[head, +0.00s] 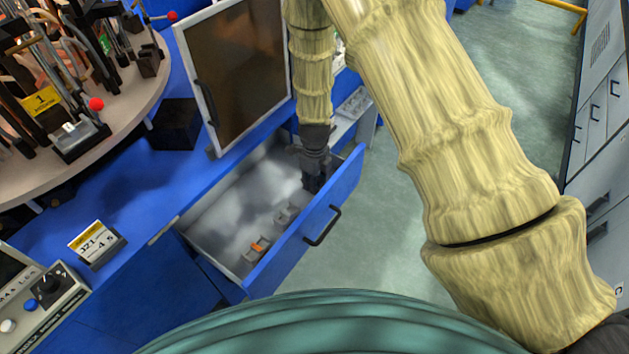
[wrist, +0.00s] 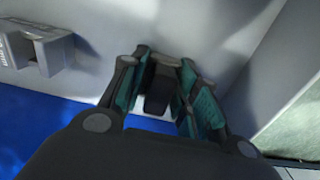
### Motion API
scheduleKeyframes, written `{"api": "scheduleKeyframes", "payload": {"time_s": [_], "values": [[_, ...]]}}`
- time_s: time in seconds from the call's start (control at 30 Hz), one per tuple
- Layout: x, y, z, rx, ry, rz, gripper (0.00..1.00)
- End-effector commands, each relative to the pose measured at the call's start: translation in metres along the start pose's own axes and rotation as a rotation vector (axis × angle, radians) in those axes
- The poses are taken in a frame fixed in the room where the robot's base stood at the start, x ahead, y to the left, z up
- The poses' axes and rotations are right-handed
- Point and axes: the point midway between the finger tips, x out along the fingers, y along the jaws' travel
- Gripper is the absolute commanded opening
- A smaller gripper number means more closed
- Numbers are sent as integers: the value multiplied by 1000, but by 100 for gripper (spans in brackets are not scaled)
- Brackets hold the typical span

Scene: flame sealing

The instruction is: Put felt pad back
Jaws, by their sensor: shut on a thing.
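My gripper (head: 314,182) reaches down into the open drawer (head: 213,212), near its far right end and close to the front panel. In the wrist view my gripper (wrist: 160,85) has its teal-lined fingers closed on a small dark block (wrist: 158,95), which I take to be the felt pad. The pad is just above or touching the grey drawer floor; I cannot tell which. In the head view the pad is hard to tell apart from the dark fingers.
A grey holder (head: 286,213) and an orange piece (head: 259,248) sit in the drawer; a grey holder (wrist: 42,48) shows at left in the wrist view. The blue drawer front (head: 310,228) is beside my gripper. A framed dark panel (head: 236,75) stands behind. The drawer's middle is clear.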

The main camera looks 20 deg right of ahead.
Motion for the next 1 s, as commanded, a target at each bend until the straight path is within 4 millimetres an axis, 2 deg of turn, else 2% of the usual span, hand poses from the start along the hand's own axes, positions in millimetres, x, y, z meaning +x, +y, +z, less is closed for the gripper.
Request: {"api": "scheduleKeyframes", "payload": {"time_s": [0.43, 0.47, 0.53, 0.57, 1.0], "values": [[7, 0, 0, -1, 0, -1, 8], [6, 0, 0, -1, -1, -1, 36], [6, 0, 0, -1, -1, -1, 49], [6, 0, 0, -1, -1, -1, 52], [0, 0, 1, -1, -1, -2, 52]]}}
